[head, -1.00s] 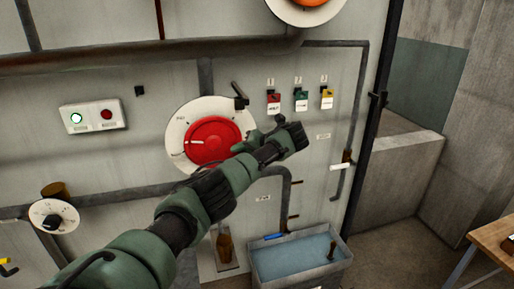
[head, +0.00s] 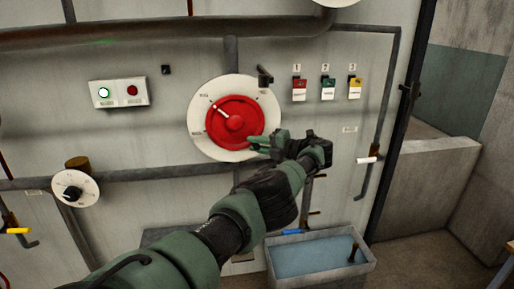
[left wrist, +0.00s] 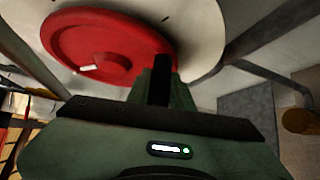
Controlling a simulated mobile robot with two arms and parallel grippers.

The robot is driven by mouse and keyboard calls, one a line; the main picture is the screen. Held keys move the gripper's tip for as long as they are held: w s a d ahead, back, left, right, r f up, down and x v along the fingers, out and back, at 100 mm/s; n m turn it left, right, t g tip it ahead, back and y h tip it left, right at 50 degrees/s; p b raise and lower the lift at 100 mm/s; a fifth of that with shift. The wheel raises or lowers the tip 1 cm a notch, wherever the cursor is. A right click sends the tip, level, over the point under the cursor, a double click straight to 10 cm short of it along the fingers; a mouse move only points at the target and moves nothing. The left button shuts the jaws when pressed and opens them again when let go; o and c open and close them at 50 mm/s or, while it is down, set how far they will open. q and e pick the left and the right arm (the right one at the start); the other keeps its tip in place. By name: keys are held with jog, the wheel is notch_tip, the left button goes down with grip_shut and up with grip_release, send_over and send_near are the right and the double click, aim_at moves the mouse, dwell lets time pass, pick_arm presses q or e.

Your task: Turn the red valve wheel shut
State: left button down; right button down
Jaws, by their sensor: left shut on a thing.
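The red valve wheel (head: 238,122) sits on a round white dial plate (head: 197,118) on the grey wall panel. Its white mark points up and left. My left gripper (head: 262,144) is at the lower right of the wheel, its green fingers shut on the wheel's rim. In the left wrist view the red wheel (left wrist: 100,40) fills the upper left, and my left gripper (left wrist: 160,82) meets its edge. The fingertips' contact is partly hidden there. My right gripper is not in view.
A small black lever (head: 264,78) juts out at the dial's upper right. Several coloured tags hang to its right, including a red one (head: 299,88). A pipe (head: 120,177) runs below the dial. A water trough (head: 318,275) stands below my arm.

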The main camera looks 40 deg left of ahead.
pick_arm(q)
jog(key=shift+s+f, duration=0.1)
jog(key=shift+f, duration=0.3)
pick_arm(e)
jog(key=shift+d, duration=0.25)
pick_arm(q)
jog(key=c, duration=1.3)
grip_release()
jog(key=shift+o, duration=0.2)
jog(key=shift+r, duration=0.15)
jog(key=shift+d+r, duration=0.15)
jog(key=f+p+v, duration=0.1)
jog(key=v, duration=0.6)
jog(key=shift+d+r, duration=0.25)
jog(key=shift+r, duration=0.15)
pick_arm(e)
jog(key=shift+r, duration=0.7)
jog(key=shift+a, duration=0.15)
